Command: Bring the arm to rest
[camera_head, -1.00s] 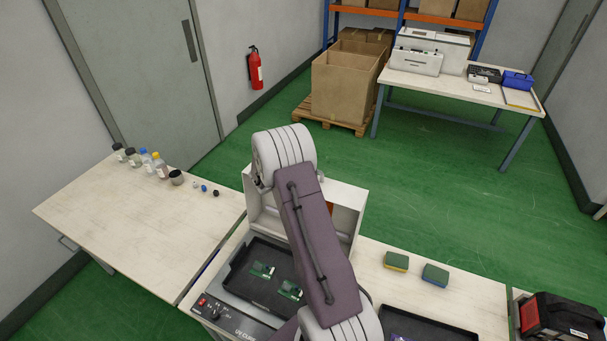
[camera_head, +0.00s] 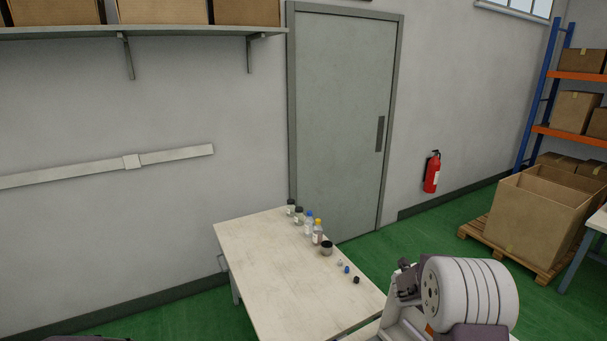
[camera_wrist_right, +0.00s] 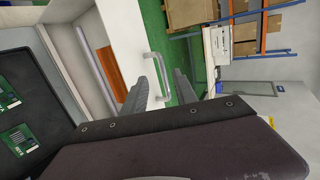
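My right arm shows at the bottom right of the head view, with its white joint and purple link. In the right wrist view my right gripper (camera_wrist_right: 167,78) has its two grey fingers apart. A silver handle (camera_wrist_right: 162,78) on a white panel (camera_wrist_right: 122,35) shows in the gap between them; I cannot tell whether they touch it. Left of the gripper is a black tray (camera_wrist_right: 42,95) with green circuit boards (camera_wrist_right: 15,140). My left gripper is not in view; only a dark sliver, perhaps my left arm, shows at the head view's bottom left edge.
A pale table (camera_head: 275,275) holds several bottles (camera_head: 308,228), a dark jar (camera_head: 326,248) and small caps (camera_head: 347,269). Behind are a grey door (camera_head: 340,120) and a fire extinguisher (camera_head: 431,173). A large carton (camera_head: 535,215) stands on a pallet at right. Green floor lies between.

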